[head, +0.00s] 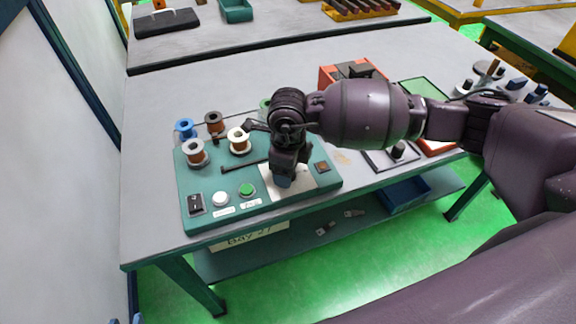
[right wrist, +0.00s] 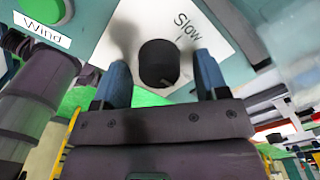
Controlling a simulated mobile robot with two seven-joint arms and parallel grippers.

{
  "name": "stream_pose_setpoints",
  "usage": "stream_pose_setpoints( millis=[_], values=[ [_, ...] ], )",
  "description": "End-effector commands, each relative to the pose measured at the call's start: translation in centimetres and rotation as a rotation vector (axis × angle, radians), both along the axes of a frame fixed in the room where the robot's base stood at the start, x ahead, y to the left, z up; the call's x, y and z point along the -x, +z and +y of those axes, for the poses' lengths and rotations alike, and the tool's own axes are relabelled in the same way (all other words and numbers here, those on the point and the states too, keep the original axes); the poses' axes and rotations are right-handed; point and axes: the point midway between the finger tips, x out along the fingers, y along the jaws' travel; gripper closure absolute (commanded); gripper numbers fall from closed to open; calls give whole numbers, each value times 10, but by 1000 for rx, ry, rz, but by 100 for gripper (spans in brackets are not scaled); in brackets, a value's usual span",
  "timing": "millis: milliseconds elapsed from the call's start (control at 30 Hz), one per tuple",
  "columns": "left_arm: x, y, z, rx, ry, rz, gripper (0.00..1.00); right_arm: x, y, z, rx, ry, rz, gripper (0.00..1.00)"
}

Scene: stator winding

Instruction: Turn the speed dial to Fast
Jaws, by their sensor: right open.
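The speed dial (right wrist: 159,62) is a round black knob on a white plate (right wrist: 128,22) printed "Slow". The plate also shows on the teal control panel (head: 231,211) in the head view, where my gripper hides the dial. My right gripper (head: 284,182) points down over the plate. In the right wrist view its two blue fingers (right wrist: 160,80) are open, one on each side of the dial, with gaps visible. I see no "Fast" label, and I cannot tell where the dial points.
A green button (head: 246,190), a white button (head: 220,199), a black switch (head: 195,203) and an orange-brown button (head: 322,167) sit on the panel. Several wire spools (head: 195,152) stand behind. A red box (head: 338,76) is farther back. The left part of the table is clear.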

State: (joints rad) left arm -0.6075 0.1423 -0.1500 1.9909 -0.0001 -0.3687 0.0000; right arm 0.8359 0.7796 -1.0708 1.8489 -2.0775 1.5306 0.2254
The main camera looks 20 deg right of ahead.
Motion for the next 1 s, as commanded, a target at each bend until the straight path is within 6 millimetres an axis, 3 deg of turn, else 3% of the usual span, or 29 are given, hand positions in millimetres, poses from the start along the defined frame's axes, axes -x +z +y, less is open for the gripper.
stream_pose_setpoints(
  millis=[167,700,1000],
  values=[
    [0,1,0,0,0,-1,57,-1,12,0,0,1,-1,33],
    [-6,6,-1,0,-2,-13,57,-1,98,0,0,0,-2,33],
    [-6,7,-1,0,-2,-13,57,0,108,0,0,0,0,33]
  ],
)
